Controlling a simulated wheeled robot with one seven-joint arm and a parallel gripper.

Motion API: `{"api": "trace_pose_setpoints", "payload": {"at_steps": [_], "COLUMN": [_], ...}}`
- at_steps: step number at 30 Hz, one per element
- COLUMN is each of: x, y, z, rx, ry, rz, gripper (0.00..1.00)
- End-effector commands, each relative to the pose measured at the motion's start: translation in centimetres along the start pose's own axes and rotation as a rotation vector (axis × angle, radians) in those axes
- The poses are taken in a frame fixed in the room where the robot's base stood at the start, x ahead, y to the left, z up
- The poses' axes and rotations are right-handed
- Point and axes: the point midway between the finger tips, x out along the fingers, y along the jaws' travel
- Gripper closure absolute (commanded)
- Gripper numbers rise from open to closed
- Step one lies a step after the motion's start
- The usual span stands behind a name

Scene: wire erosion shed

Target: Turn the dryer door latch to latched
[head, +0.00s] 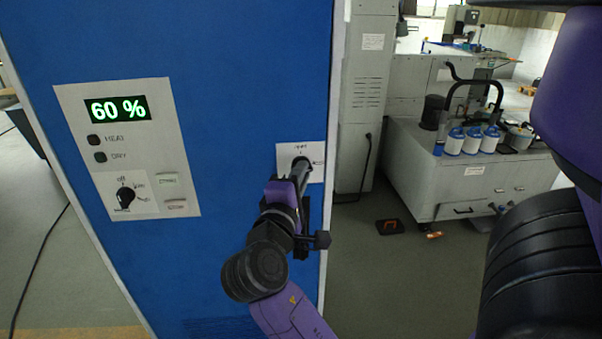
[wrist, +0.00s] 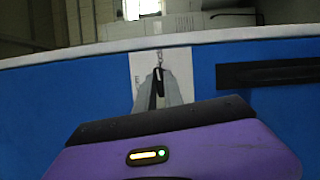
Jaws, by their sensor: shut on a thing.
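The dryer is a tall blue cabinet (head: 240,90). Its door latch is a dark knob (head: 301,163) on a small white plate (head: 316,150) near the cabinet's right edge. My gripper (head: 297,176) is at the plate, shut on the latch. In the wrist view, my gripper's fingers (wrist: 160,90) close around the dark latch handle (wrist: 158,82) in front of the white plate (wrist: 143,65). The fingers and wrist hide much of the latch, and I cannot tell its exact angle.
A control panel (head: 130,150) with a green "60 %" display (head: 117,109) and a black rotary knob (head: 125,196) is left on the cabinet. A grey bench (head: 470,170) carries several white-and-blue bottles at right. A dark bar (wrist: 268,73) crosses the blue face beside the plate.

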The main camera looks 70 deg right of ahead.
Motion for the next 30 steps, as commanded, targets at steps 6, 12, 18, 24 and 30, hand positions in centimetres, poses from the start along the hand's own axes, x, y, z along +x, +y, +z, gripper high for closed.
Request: {"api": "trace_pose_setpoints", "payload": {"at_steps": [6, 12, 18, 24, 30], "x": [0.03, 0.02, 0.03, 0.04, 0.04], "y": [0.05, 0.01, -0.03, -0.04, -0.03], "z": [0.05, 0.04, 0.06, 0.07, 0.06], "rx": [0.089, 0.125, 0.135, 0.135, 0.134], "ry": [-0.002, -0.001, -0.002, -0.002, -0.002], "rz": [-0.038, -0.054, -0.058, -0.058, -0.058], "gripper": [1.00, 1.00, 1.00, 1.00, 0.66]}}
